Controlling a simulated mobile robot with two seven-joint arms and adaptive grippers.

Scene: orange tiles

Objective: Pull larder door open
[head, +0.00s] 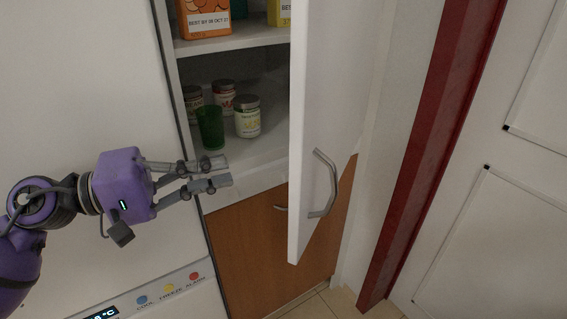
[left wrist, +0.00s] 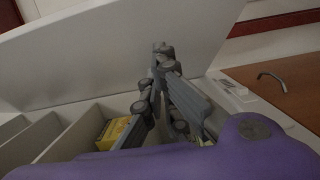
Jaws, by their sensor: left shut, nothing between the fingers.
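The white larder door (head: 315,130) stands swung out from its cupboard in the head view, with shelves showing to its left. Its curved metal handle (head: 331,185) is on the door's right face. My left gripper (head: 228,171) is in front of the lower shelf opening, left of the door and apart from the handle. Its fingers are shut and hold nothing. In the left wrist view the gripper (left wrist: 163,60) points toward a large pale panel (left wrist: 130,50), which looks like the door. My right gripper is not in view.
A green cup (head: 210,127) and several jars (head: 247,117) stand on the lower shelf. An orange package (head: 205,18) is on the shelf above. A brown lower cabinet (head: 255,245) is below. A red door frame (head: 425,150) stands to the right. A white appliance (head: 90,80) is at left.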

